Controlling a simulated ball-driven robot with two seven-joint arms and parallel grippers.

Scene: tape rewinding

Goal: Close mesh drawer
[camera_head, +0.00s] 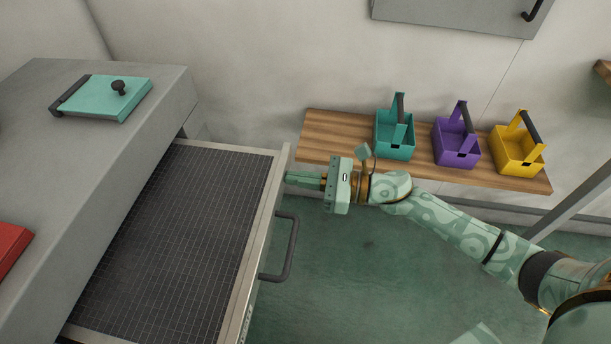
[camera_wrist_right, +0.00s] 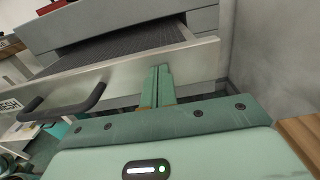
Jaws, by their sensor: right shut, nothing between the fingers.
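The mesh drawer (camera_head: 185,235) is pulled out of the grey cabinet (camera_head: 150,140). It has a dark mesh floor, a pale metal front and a dark bar handle (camera_head: 289,248). My right gripper (camera_head: 290,179) is shut and empty, with its fingertips at the far end of the drawer front, beyond the handle. In the right wrist view the shut fingers (camera_wrist_right: 158,85) point at the drawer front (camera_wrist_right: 120,78), and the handle (camera_wrist_right: 62,106) is to their left. I cannot tell whether the fingertips touch the front. My left gripper is not in view.
A wooden bench (camera_head: 335,137) by the wall holds a teal basket (camera_head: 394,143), a purple basket (camera_head: 456,150) and a yellow basket (camera_head: 517,151). A teal lidded item (camera_head: 105,98) and a red item (camera_head: 8,246) lie on the cabinet. Green floor before the drawer is clear.

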